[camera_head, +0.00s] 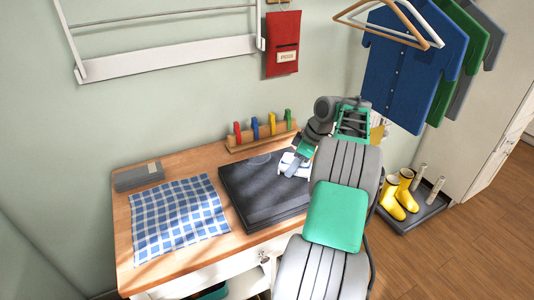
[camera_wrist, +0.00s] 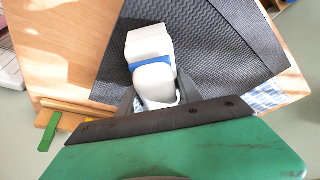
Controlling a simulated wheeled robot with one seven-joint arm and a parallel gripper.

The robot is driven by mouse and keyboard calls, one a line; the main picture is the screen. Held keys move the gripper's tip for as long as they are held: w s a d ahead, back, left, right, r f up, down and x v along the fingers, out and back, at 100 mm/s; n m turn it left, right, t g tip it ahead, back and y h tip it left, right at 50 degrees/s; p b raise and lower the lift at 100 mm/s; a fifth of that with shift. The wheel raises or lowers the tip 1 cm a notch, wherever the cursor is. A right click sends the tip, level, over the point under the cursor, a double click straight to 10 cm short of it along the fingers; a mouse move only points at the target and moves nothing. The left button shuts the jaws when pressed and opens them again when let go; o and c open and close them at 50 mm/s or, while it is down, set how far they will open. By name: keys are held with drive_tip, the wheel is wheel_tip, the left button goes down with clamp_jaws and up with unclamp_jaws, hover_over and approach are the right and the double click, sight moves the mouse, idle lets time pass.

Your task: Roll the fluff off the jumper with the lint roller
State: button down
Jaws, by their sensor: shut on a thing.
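The dark grey jumper (camera_head: 262,200) lies folded flat on the wooden table; its ribbed weave fills much of the upper wrist view (camera_wrist: 215,45). The lint roller (camera_wrist: 148,45) is white with a blue band. My gripper (camera_wrist: 156,92) is shut on its rear part, with a dark finger on each side. The roller also shows in the head view (camera_head: 290,165), over the jumper's far right part. I cannot tell whether it touches the cloth. I cannot make out any fluff on the jumper. My arm hides the jumper's right edge.
A blue checked cloth (camera_head: 180,222) lies left of the jumper, with a grey box (camera_head: 138,177) behind it. A wooden rack (camera_head: 262,139) with coloured pegs stands at the table's back. Shirts (camera_head: 410,75) hang at right above yellow boots (camera_head: 398,197).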

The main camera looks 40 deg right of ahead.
sight(258, 183)
drive_tip(key=shift+w+a+f+b, duration=0.1)
drive_tip(key=shift+w+a+b, duration=0.3)
drive_tip(key=shift+a+b, duration=1.05)
drive_tip(key=shift+w+a+b, duration=0.4)
drive_tip(key=shift+a+b, duration=0.3)
drive_tip(key=shift+a, duration=1.5)
drive_tip(key=shift+w+a+f+b, duration=0.1)
drive_tip(key=shift+w+a+b, duration=0.3)
drive_tip(key=shift+a+b, duration=1.05)
drive_tip(key=r+p, duration=0.3)
drive_tip(key=shift+a+r, duration=0.2)
wheel_tip(258, 183, up, 5)
drive_tip(key=p, duration=0.5)
drive_tip(key=shift+r, duration=0.15)
drive_tip(key=shift+a, duration=0.1)
